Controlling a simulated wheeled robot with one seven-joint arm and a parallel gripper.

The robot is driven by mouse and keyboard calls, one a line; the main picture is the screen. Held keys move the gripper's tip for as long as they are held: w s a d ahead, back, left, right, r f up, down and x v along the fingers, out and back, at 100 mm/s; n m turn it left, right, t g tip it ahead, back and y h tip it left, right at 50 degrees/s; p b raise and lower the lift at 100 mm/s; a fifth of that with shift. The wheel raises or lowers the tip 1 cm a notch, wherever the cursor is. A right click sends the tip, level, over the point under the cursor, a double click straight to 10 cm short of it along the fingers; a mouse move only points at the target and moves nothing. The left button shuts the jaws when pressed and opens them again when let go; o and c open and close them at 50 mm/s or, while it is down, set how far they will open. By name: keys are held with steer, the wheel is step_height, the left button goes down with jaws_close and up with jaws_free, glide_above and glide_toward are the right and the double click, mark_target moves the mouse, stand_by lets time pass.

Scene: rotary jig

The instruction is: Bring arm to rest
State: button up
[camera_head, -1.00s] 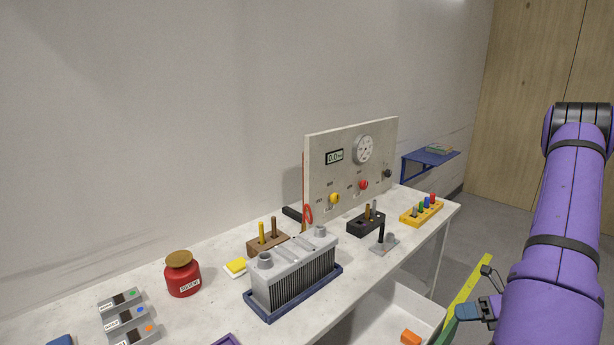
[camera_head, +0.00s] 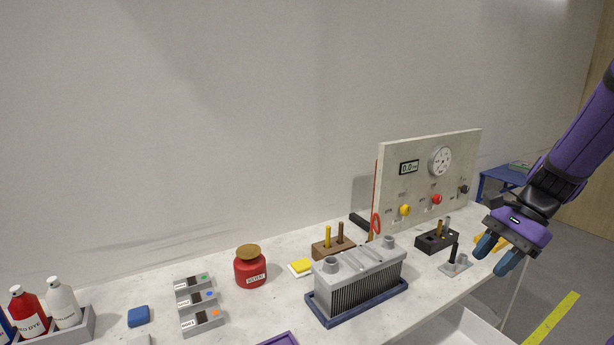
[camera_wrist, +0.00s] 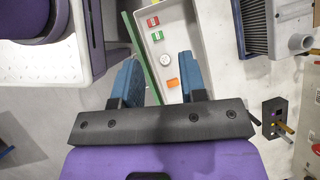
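My gripper (camera_head: 499,258) is at the right in the head view, above the right end of the white bench (camera_head: 235,318). Its two blue fingers are apart, with nothing between them. In the wrist view the open fingers (camera_wrist: 158,80) hang over the white bin (camera_wrist: 198,45). An orange block (camera_wrist: 173,83) in the bin shows between them, well below. The purple arm (camera_head: 580,135) reaches down from the upper right. In the head view the gripper hides most of the yellow peg rack.
A finned grey block (camera_head: 358,278) stands in a blue tray. A black peg block (camera_head: 436,239) and a grey fixture (camera_head: 456,264) are left of the gripper. The panel with gauge (camera_head: 425,182) stands behind. A red solvent jar (camera_head: 250,268) is further left.

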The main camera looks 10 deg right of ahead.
steer(key=s+a+r+n+t+h, duration=0.5)
steer(key=s+a+r+n, duration=0.6)
steer(key=r+n, duration=0.3)
steer(key=shift+a+n+h, duration=0.45)
steer(key=shift+n+h, duration=0.25)
steer(key=shift+n, duration=0.1)
